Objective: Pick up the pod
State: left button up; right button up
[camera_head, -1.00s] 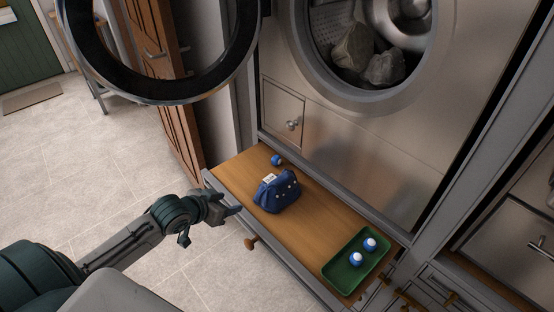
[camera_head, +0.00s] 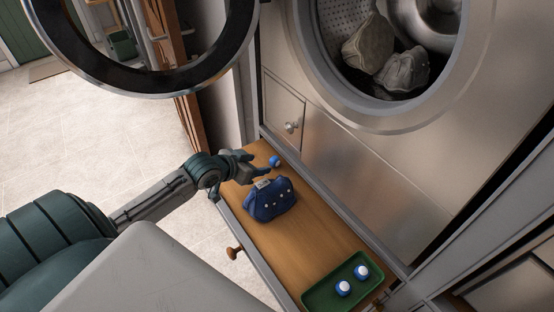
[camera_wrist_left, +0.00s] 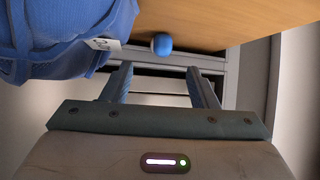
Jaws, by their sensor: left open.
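A small blue and white pod (camera_head: 275,162) lies alone on the wooden shelf near its back left corner. Two more blue and white pods, the left one (camera_head: 343,288) and the right one (camera_head: 362,271), sit in a green tray (camera_head: 318,297) at the shelf's right end. My left gripper (camera_head: 255,165) is open and empty, just left of the lone pod and apart from it. In the left wrist view the pod (camera_wrist_left: 162,44) shows beyond the gap between the two fingers (camera_wrist_left: 160,86). My right gripper is not in view.
A dark blue bag (camera_head: 270,203) with a white tag stands on the shelf (camera_head: 313,237), close to my left gripper. The machine's open round door (camera_head: 150,82) hangs above. The machine's drum holds grey items (camera_head: 385,55). The shelf between bag and tray is clear.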

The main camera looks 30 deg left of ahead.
pick_arm(q)
jog(key=x, duration=0.3)
jog(key=shift+w, duration=0.1)
jog(key=shift+w+f, duration=0.25)
jog(key=shift+w, duration=0.15)
jog(key=x, duration=0.4)
jog(key=shift+w+f+p, duration=0.1)
jog(key=shift+w+p, duration=0.1)
jog(key=shift+p, duration=0.2)
jog(key=shift+f, duration=0.1)
jog(key=c, duration=1.1)
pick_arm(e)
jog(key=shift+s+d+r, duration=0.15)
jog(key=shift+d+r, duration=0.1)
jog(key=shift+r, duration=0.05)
pick_arm(q)
jog(key=shift+c, duration=0.2)
